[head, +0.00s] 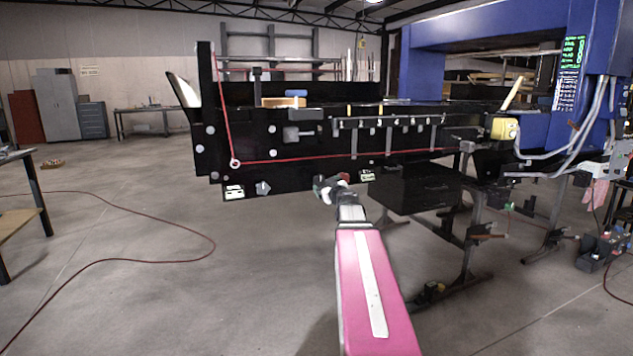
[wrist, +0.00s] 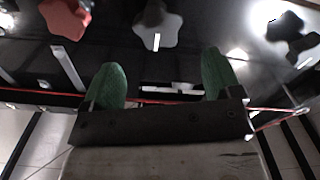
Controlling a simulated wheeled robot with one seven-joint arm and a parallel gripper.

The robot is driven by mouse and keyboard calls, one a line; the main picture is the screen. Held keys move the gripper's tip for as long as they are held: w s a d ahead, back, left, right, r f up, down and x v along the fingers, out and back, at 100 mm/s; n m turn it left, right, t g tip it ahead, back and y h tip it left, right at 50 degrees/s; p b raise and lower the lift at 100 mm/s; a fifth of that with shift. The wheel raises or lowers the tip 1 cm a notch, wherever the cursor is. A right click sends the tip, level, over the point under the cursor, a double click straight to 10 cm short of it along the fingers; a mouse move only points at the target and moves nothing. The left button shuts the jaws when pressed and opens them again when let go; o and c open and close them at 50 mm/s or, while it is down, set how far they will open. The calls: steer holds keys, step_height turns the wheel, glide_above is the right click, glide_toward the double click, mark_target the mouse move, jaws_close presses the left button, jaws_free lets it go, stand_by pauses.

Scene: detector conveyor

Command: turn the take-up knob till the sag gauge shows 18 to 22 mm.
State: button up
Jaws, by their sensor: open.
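In the wrist view my gripper (wrist: 161,66) is open, its two green fingertips spread wide with nothing between them. A dark star-shaped knob (wrist: 156,27) with a white mark lies just beyond the gap, apart from the fingers. A red star knob (wrist: 66,20) is at upper left and another dark star knob (wrist: 292,36) at upper right. I cannot tell which is the take-up knob. In the head view my gripper (head: 328,187) is at the lower edge of the black conveyor frame (head: 215,128). The sag gauge and its reading cannot be made out.
A red cord (head: 300,158) runs along the frame from a white ring (head: 235,163); the cord also crosses behind my fingers. A dark cabinet (head: 415,190) hangs right of my gripper. A red hose (head: 150,261) lies on the left floor. Floor in front is mostly clear.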

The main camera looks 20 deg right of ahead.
mark_target(320, 181)
steer(key=w, duration=0.8)
steer(key=shift+w+a, duration=0.1)
steer(key=shift+w, duration=0.25)
steer(key=c, duration=0.9)
